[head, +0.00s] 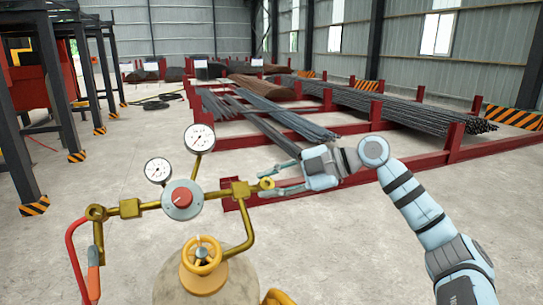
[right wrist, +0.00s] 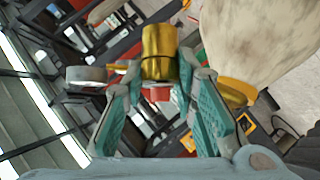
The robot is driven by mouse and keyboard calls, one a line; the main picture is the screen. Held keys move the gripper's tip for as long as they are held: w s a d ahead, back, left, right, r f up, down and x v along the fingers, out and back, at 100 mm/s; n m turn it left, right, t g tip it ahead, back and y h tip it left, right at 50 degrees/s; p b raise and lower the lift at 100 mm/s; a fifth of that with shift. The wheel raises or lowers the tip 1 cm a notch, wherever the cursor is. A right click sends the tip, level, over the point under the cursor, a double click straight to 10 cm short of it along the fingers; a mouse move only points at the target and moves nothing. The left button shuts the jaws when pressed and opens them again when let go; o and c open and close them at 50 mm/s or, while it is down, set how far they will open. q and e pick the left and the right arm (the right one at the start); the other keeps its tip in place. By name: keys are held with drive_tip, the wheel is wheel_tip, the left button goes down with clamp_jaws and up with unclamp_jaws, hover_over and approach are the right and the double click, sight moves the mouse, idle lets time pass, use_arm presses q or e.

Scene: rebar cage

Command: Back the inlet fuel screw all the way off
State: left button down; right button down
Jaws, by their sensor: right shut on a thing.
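The inlet fuel screw, a brass piece (head: 265,184), is at the right end of the brass fitting (head: 240,190) beside the regulator (head: 182,199) with its red knob. My right gripper (head: 268,183) reaches in from the right with its fingers on either side of the screw. In the right wrist view, a brass cylinder (right wrist: 159,45) sits between the teal-padded fingertips (right wrist: 160,66), and the gripper is shut on it. The screw's thread is not visible. My left gripper is not in view.
Two dial gauges (head: 200,138) stand above the regulator. A bent brass pipe (head: 249,228) runs to the tank (head: 235,275) with its yellow handwheel (head: 201,255). A red hose (head: 72,250) hangs at left. Red racks of rebar (head: 400,105) stand behind my right arm.

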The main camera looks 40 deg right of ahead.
drive_tip(key=r+n+g+p, duration=0.1)
drive_tip(key=n+g+p, duration=0.1)
drive_tip(key=p, duration=0.2)
drive_tip(key=shift+w+r+p, duration=0.1)
drive_tip(key=shift+w+p, duration=0.05)
drive_tip(key=shift+p, duration=0.2)
drive_tip(key=shift+n+g+p, duration=0.55)
drive_tip(key=shift+n+g, duration=0.05)
use_arm(q)
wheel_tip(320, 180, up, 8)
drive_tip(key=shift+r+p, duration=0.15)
drive_tip(key=shift+p, duration=0.2)
use_arm(e)
drive_tip(key=shift+f+n+g+h, duration=0.3)
drive_tip(key=shift+n+g+h, duration=0.1)
drive_tip(key=shift+n, duration=0.1)
drive_tip(key=c, duration=1.3)
unclamp_jaws()
drive_tip(key=shift+f, duration=0.1)
